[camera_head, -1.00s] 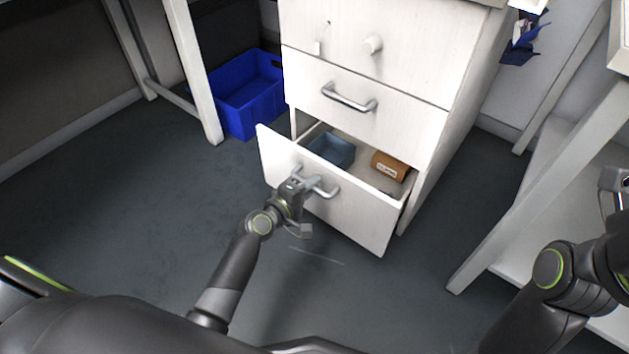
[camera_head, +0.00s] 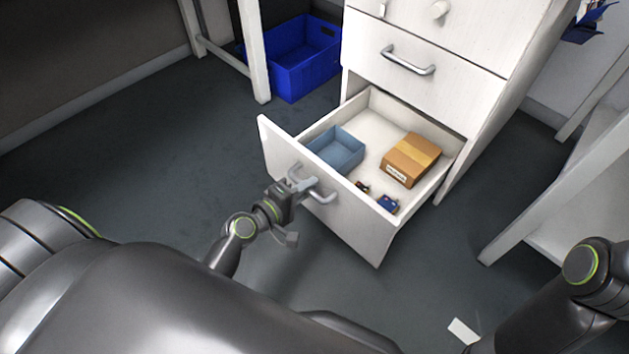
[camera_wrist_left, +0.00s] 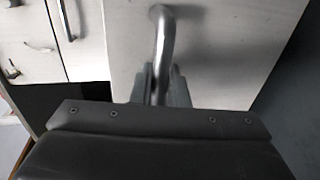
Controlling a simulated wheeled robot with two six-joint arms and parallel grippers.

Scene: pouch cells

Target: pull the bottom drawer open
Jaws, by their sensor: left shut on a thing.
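The bottom drawer (camera_head: 350,222) of the white cabinet stands well open in the head view, its inside showing. My left gripper (camera_head: 301,186) is shut on the drawer's metal bar handle (camera_head: 324,197), at the handle's left part. In the left wrist view the handle (camera_wrist_left: 163,40) runs down between the fingers of my left gripper (camera_wrist_left: 160,85). Inside the drawer are a blue-grey open bin (camera_head: 338,150), a brown cardboard box (camera_head: 411,160) and small items (camera_head: 387,203) near the front. My right gripper is out of view; only part of my right arm shows.
The middle drawer (camera_head: 450,85) above is closed. A blue crate (camera_head: 300,62) stands on the floor left of the cabinet. A white table leg (camera_head: 252,50) is beside it. A white shelf unit (camera_head: 570,190) stands at the right. A small pale piece (camera_head: 464,331) lies low in the picture.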

